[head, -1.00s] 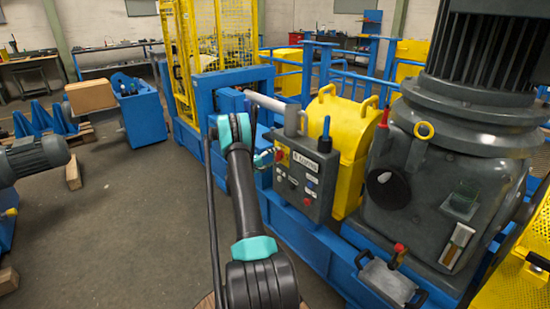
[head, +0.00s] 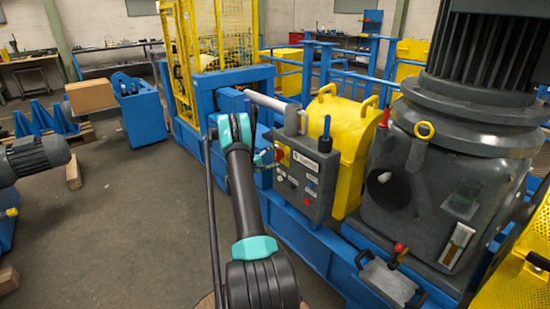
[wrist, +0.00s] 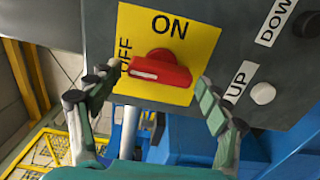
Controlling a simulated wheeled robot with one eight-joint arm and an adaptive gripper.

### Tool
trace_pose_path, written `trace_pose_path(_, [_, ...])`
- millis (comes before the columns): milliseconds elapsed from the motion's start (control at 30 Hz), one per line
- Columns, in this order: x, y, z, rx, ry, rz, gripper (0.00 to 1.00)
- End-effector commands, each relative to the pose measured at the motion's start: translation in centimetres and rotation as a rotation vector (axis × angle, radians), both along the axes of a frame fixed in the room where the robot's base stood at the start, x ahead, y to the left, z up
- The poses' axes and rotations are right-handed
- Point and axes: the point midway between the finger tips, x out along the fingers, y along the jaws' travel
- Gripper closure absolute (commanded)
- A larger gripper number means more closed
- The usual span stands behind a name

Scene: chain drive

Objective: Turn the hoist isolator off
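The hoist isolator is a red rotary handle (wrist: 160,70) on a yellow plate (wrist: 185,32) marked ON at the top and OFF, sideways, at the left. The handle lies nearly level in the wrist view, its white-striped end at the left beside OFF. In the head view the plate (head: 282,155) is small, on the left of the grey control box (head: 312,190). My gripper (wrist: 157,80) is open, one finger at each side of the handle. The left fingertip is close to the striped end; I cannot tell if it touches. The right fingertip is apart from the handle. In the head view my gripper (head: 264,158) is partly hidden.
A blue-tipped lever (head: 326,128) stands above the box. A yellow guard (head: 350,150) and the large grey motor (head: 440,190) are at the right. Open floor lies left.

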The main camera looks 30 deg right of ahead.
Motion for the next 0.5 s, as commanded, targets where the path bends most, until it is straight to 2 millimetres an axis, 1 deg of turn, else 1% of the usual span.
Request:
trace_pose_path(333, [-0.1, 0.1, 0.0, 0.000, -0.001, -0.001, 0.17])
trace_pose_path(433, [-0.1, 0.9, 0.0, 0.000, -0.001, -0.001, 0.17])
trace_pose_path(500, [-0.2, 1.8, 0.0, 0.000, -0.001, 0.000, 0.17])
